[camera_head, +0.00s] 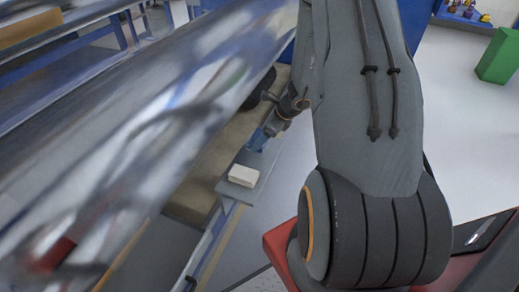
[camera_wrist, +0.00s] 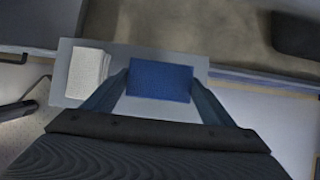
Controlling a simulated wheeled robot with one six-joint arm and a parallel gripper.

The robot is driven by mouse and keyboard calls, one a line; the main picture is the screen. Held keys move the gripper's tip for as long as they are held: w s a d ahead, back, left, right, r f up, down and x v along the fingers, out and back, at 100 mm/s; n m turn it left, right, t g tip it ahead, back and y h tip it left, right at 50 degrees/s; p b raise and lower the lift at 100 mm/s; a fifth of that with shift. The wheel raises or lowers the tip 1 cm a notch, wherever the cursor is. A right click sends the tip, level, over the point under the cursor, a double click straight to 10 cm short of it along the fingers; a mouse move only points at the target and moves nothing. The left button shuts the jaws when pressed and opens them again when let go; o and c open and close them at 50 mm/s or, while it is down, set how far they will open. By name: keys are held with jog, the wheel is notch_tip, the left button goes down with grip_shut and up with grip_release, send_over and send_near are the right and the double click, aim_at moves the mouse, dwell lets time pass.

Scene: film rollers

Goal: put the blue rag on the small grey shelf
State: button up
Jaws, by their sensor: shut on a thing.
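The blue rag (camera_wrist: 161,80) is a flat, dark blue rectangle between the two fingertips in the wrist view. My gripper (camera_wrist: 160,86) is shut on it, one finger at each side. The small grey shelf (camera_wrist: 128,51) is directly behind and beneath the rag from this angle. I cannot tell whether the rag touches the shelf. In the head view the small grey shelf (camera_head: 260,160) juts out beside the long machine, and my gripper (camera_head: 273,120) is at its far end, with the rag small and hard to make out there.
A white block-like stack (camera_wrist: 87,74) lies on the left part of the shelf; it also shows in the head view (camera_head: 243,176). A large shiny roller (camera_head: 130,140) runs along the left. A green box (camera_head: 498,56) stands far right. Open floor lies right of the shelf.

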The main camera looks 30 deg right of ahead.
jog(key=shift+f, duration=2.5)
jog(key=o, duration=0.9)
jog(key=v, duration=1.2)
jog(key=s+a+r+n+g, duration=0.1)
jog(key=s+a+r+n, duration=0.2)
jog(key=a+r+n, duration=0.3)
jog(key=s+a+r+n+g, duration=0.2)
jog(key=s+a+r+n, duration=0.1)
jog(key=a+r+n, duration=0.25)
jog(key=s+a+r+n+h, duration=0.1)
jog(key=s+r+n, duration=0.1)
jog(key=n, duration=0.3)
jog(key=s+a+r+n+g+h, duration=0.1)
jog(key=s+a+r+n, duration=0.1)
jog(key=s+n, duration=0.3)
jog(key=s+a+r+n+h, duration=0.1)
jog(key=s+r+n, duration=0.2)
jog(key=s+n, duration=0.1)
jog(key=shift+s+a+r+n+g+h, duration=0.2)
jog(key=shift+a+n+g+h, duration=0.15)
jog(key=shift+n, duration=0.2)
